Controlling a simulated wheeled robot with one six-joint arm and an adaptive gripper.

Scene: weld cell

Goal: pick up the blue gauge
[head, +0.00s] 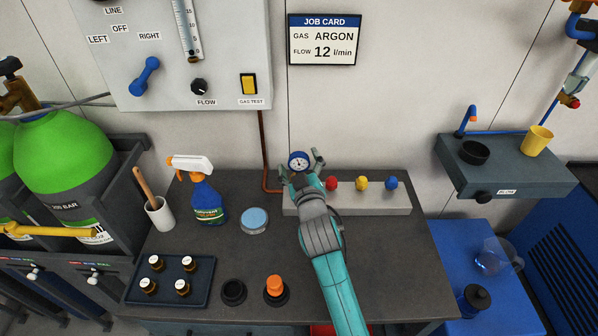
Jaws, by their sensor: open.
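The blue gauge (299,161) has a round white dial in a blue rim. In the head view it shows near the middle, above the back of the dark bench, at the left end of a grey block. My gripper (302,171) is at the gauge with its fingers apart, one on the left and one on the right of it. It reaches in from the front, and its body hides the gauge's lower part and the left part of the block. I cannot tell whether a finger touches the gauge.
The grey block (350,204) also carries red (332,183), yellow (362,183) and blue (391,183) knobs. A spray bottle (205,199), a round tin (254,220) and a cup (160,214) stand left. A tray of small bottles (168,296) lies front left. The bench's right front is clear.

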